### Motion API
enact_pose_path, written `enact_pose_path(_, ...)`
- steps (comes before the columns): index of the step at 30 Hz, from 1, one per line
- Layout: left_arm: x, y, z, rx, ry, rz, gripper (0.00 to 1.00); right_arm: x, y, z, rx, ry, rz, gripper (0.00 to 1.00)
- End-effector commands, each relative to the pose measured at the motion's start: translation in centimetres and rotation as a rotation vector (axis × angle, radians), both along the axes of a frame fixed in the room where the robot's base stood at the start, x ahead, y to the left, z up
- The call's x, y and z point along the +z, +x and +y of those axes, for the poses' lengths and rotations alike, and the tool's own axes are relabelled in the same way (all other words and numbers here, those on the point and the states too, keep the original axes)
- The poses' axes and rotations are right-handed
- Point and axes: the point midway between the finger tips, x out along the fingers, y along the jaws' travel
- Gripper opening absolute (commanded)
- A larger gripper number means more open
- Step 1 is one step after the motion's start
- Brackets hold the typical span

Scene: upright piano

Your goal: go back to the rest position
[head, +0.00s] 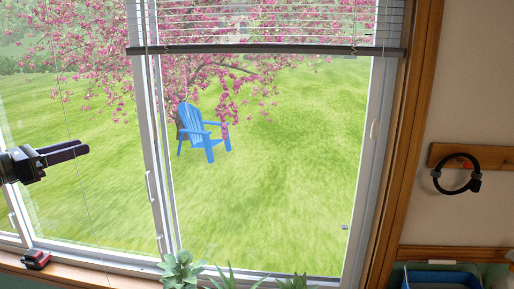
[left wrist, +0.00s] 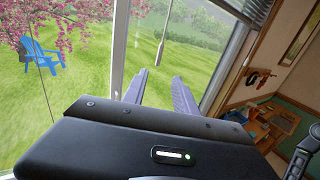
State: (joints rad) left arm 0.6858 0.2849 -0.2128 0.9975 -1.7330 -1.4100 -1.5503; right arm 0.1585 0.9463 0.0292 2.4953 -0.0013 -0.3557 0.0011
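My left gripper (head: 84,149) comes in from the left edge of the head view, at mid height in front of the window (head: 157,180). Its two dark fingers point right and are seen nearly edge-on. In the left wrist view the fingers (left wrist: 161,80) stand apart with nothing between them, so the gripper is open and empty. It touches nothing that I can see. My right gripper is in neither view. No piano shows in either view.
Potted plants (head: 181,271) and a small red object (head: 36,259) are along the sill. A black ring (head: 457,170) hangs on the right wall above a blue bin (head: 440,279). A cluttered wooden bench (left wrist: 262,125) shows at right in the wrist view. A blue chair (head: 195,128) stands outside.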

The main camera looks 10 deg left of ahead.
Motion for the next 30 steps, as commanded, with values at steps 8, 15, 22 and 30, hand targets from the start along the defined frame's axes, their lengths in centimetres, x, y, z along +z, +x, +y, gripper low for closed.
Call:
enact_pose_path(8, 0.9, 0.8, 1.5, 0.064, -0.204, 0.052, 0.34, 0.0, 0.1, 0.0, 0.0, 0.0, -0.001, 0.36)
enact_pose_path(15, -0.4, 2.9, 4.8, 0.154, -0.691, 0.092, 0.34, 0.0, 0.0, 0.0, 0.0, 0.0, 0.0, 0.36)
enact_pose_path(22, -9.2, 7.0, 7.3, 0.224, -1.386, 0.205, 0.34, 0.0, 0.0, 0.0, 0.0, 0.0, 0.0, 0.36)
enact_pose_path(30, -28.9, 10.6, 3.1, 0.397, -2.259, 0.439, 0.34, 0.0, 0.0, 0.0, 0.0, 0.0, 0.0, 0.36)
